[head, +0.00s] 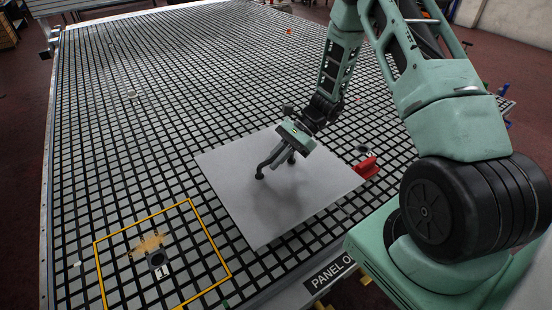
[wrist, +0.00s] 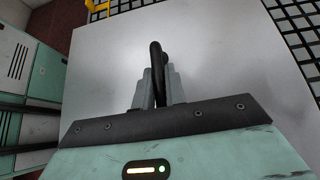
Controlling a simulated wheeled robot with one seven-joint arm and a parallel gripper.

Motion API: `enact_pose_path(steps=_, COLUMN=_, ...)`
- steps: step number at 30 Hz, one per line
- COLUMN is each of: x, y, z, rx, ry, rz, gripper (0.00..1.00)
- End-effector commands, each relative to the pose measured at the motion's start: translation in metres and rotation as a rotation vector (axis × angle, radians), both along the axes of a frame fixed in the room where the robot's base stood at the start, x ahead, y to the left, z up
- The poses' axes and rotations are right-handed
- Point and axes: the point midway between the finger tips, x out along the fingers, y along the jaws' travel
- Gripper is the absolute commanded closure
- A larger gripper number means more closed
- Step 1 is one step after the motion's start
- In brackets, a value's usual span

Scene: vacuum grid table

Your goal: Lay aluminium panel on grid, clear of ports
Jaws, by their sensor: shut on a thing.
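The aluminium panel (head: 225,170) is a plain grey sheet over the near right part of the grid table (head: 120,110). I cannot tell whether it rests flat or hangs slightly above the grid. My gripper (head: 274,166) is over the panel's middle, shut on a dark loop-shaped part, seemingly a handle on the panel. That handle (wrist: 156,65) shows between the grey fingers in the wrist view, with the panel (wrist: 230,60) filling most of the picture. A port (head: 157,260) with a white label lies left of the panel, uncovered. The grid under the panel is hidden.
A yellow outline (head: 212,240) surrounds the port and an orange-brown smear (head: 148,243). A red block (head: 366,167) stands at the panel's right corner. Small bits lie on the grid, including a pale one (head: 133,95). The far and left grid is largely clear.

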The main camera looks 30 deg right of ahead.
Motion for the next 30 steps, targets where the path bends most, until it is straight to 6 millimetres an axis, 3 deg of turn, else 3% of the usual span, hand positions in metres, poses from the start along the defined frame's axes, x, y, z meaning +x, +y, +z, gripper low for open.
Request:
enact_pose_path(steps=8, x=0.001, y=0.000, z=0.002, rx=0.003, ry=-0.002, rz=0.000, gripper=1.00)
enact_pose_path(steps=14, x=0.000, y=0.001, z=-0.008, rx=0.003, ry=-0.001, rz=0.001, gripper=1.00)
enact_pose_path(steps=30, x=0.000, y=0.001, z=-0.059, rx=0.003, ry=-0.001, rz=0.001, gripper=1.00)
